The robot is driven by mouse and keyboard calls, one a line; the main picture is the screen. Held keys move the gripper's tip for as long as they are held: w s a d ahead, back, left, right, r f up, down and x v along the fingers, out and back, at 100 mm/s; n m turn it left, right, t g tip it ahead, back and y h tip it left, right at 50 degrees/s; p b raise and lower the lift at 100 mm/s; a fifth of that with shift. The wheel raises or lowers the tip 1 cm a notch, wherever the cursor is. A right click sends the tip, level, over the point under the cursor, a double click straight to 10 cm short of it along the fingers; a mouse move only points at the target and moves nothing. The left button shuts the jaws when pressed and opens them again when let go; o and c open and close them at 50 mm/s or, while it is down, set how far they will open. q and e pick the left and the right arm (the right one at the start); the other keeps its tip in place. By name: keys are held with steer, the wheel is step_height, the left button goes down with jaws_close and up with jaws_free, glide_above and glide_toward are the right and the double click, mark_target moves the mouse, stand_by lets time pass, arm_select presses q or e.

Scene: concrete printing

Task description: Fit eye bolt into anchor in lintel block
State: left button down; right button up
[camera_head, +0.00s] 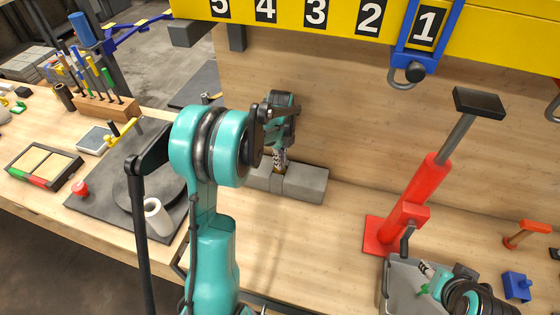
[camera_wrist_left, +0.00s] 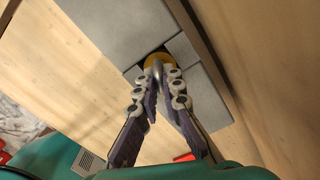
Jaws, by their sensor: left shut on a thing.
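The grey lintel block (camera_head: 305,186) lies on the bench against the wooden back panel. It also shows in the left wrist view (camera_wrist_left: 115,28), with a dark gap across its middle. My left gripper (camera_head: 280,165) points down over the block's middle. In the left wrist view its fingers (camera_wrist_left: 160,76) are closed on a small grey metal piece, the eye bolt (camera_wrist_left: 157,66). A yellow ring (camera_wrist_left: 155,58) sits just beyond the fingertips at the gap. How deep the bolt sits is hidden. My right gripper (camera_head: 426,274) is small, over a grey tray at lower right; its opening is unclear.
A red stand (camera_head: 408,208) with a black top rises right of the block. The grey tray (camera_head: 397,299) lies before it. A yellow numbered beam (camera_head: 290,8) with a blue shackle (camera_head: 436,61) hangs above. A dark mat (camera_head: 100,190) with a white roll (camera_head: 158,217) is at left.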

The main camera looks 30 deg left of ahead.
arm_select(q)
steer(key=c, duration=1.6)
jaws_free()
steer(key=shift+m, duration=0.5)
step_height(320, 180, up, 12)
steer(key=s+d+f+n+t+b, duration=0.3)
steer(key=s+d+n, duration=0.4)
steer(key=s+n, duration=0.2)
steer(key=s+d+f+n+t+b, duration=0.3)
steer(key=s+d+n+t, duration=0.1)
steer(key=s+d+n, duration=0.4)
steer(key=s+n, duration=0.2)
steer(key=n, duration=0.2)
steer(key=shift+d+f, duration=0.15)
steer(key=shift+d, duration=0.1)
